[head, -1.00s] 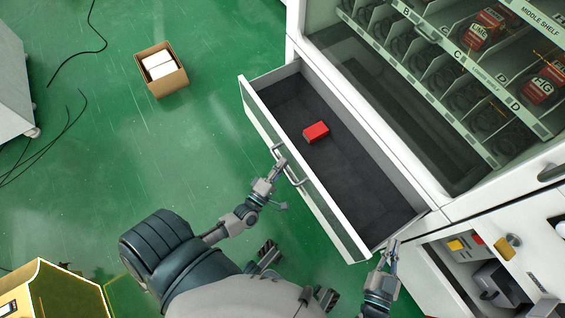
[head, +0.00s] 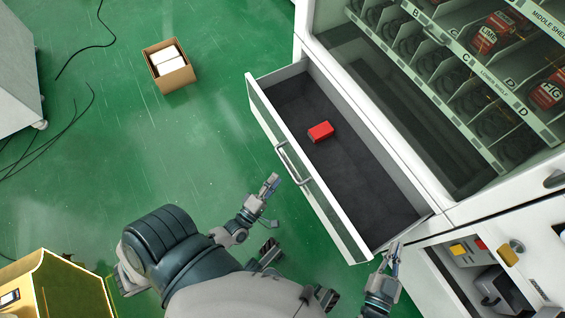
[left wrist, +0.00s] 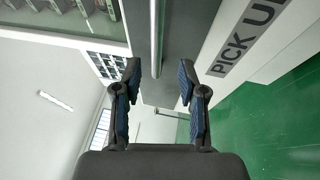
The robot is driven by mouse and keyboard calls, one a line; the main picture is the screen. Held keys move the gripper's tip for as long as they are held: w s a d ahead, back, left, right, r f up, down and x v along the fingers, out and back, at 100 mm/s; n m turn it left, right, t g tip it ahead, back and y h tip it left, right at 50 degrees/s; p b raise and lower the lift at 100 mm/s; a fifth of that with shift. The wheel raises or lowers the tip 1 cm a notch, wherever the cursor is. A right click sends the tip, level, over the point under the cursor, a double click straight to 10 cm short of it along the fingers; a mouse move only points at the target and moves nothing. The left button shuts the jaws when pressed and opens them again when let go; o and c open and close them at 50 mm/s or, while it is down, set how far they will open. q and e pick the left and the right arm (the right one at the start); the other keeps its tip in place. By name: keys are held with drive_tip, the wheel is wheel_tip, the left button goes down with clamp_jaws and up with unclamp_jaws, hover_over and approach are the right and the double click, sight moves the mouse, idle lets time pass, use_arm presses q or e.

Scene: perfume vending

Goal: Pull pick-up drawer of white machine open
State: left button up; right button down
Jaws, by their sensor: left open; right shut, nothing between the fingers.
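The pick-up drawer (head: 355,246) of the white machine (head: 436,196) stands pulled out in the head view, with a dark floor inside. A red box (head: 321,131) lies in it. The drawer's handle (head: 294,164) is on its front panel. My left gripper (head: 271,184) is open and empty, a short way off the handle. In the left wrist view the handle bar (left wrist: 156,40) lies ahead between the open fingers (left wrist: 158,82), with the "PICK UP" label (left wrist: 245,38) to the right. My right gripper (head: 391,257) is shut and empty near the drawer's front right corner.
A cardboard box (head: 168,66) with white packs stands on the green floor at upper left. A yellow container (head: 62,290) is at lower left. An open compartment (head: 480,272) with devices is at lower right. Floor left of the drawer is clear.

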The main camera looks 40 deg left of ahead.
use_arm(q)
drive_tip(key=s, duration=0.3)
drive_tip(key=s+f, duration=0.1)
drive_tip(key=s, duration=0.1)
drive_tip(key=shift+d, duration=0.35)
drive_tip(key=shift+w, duration=0.1)
